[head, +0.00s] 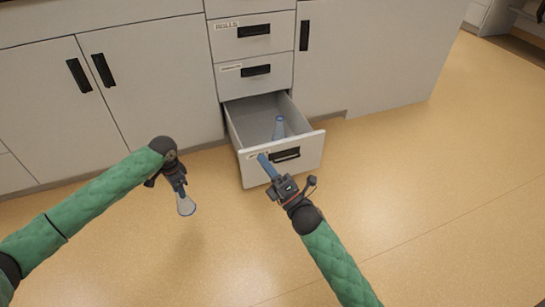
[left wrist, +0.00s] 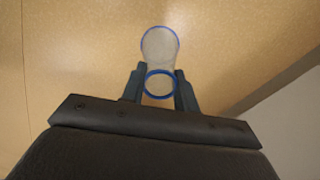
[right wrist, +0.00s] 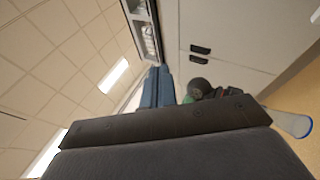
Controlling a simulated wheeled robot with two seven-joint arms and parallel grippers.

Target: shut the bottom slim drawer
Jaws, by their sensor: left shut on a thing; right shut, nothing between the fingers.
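My left gripper (head: 181,190) is shut on a clear flask-like vessel with blue rims (head: 186,206), held left of the drawer. In the left wrist view the vessel (left wrist: 160,45) shows between the fingers (left wrist: 160,88). The right wrist view shows the shut fingers (right wrist: 157,85).
Two shut drawers with black handles, an upper one (head: 254,35) and a lower one (head: 255,72), are above the open drawer. Cabinet doors (head: 150,85) flank the stack and are shut. The tan floor (head: 440,190) is clear in front and to the right.

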